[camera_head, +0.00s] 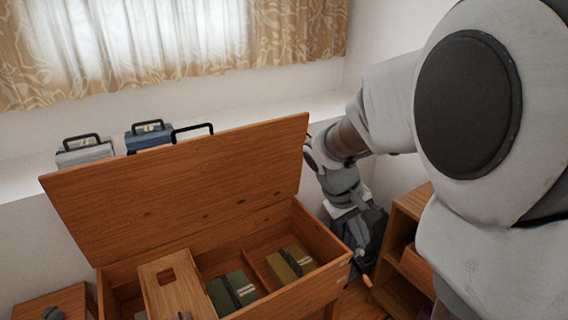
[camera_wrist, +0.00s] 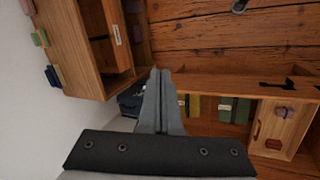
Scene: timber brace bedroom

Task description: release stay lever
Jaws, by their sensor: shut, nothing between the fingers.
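A wooden chest (camera_head: 318,241) stands with its lid (camera_head: 180,185) raised and leaning back. My gripper (camera_head: 365,268) is beside the chest's right end, pointing down, in the gap before a wooden cabinet. In the wrist view, my gripper's fingers (camera_wrist: 160,73) are together and empty, with the chest's front wall (camera_wrist: 225,84) to their right. A small orange-brown tip (camera_head: 367,281) shows by my gripper; I cannot tell whether it is the stay lever. A dark fitting (camera_wrist: 277,85) sits at the chest's front wall. No stay lever is clearly identifiable; my arm hides part of the right end.
The chest holds a green case (camera_head: 231,291), an olive case (camera_head: 290,263) and a wooden box (camera_head: 176,288) with a square hole. The open-shelved cabinet (camera_head: 411,204) is close on the right. Grey (camera_head: 84,152) and blue (camera_head: 149,136) cases stand behind the lid.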

